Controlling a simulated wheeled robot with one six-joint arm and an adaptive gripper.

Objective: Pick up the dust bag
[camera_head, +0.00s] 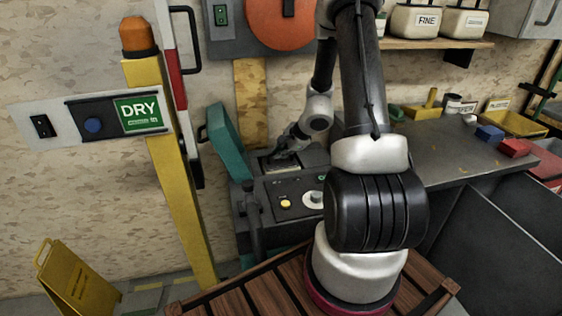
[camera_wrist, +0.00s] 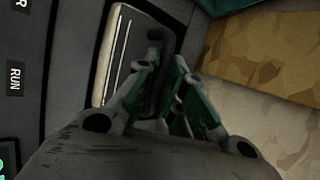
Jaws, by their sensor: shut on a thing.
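My gripper (camera_wrist: 166,68) points down at the open top of a grey machine (camera_head: 285,190), its fingers closed on a dark upright piece like a handle. In the wrist view this piece stands beside a pale, flat, ribbed block, which I take for the dust bag (camera_wrist: 121,62), set in a dark-framed recess. How the piece joins the block is hidden by my fingers. In the head view my gripper (camera_head: 284,157) is small and reaches into the recess; the bag is mostly hidden there.
A teal lid (camera_head: 226,140) stands raised at the machine's left. A yellow post (camera_head: 175,170) with a DRY sign (camera_head: 139,114) is farther left, above a yellow floor sign (camera_head: 75,280). A grey workbench (camera_head: 440,150) with bins extends right. A wooden pallet (camera_head: 240,300) lies in front.

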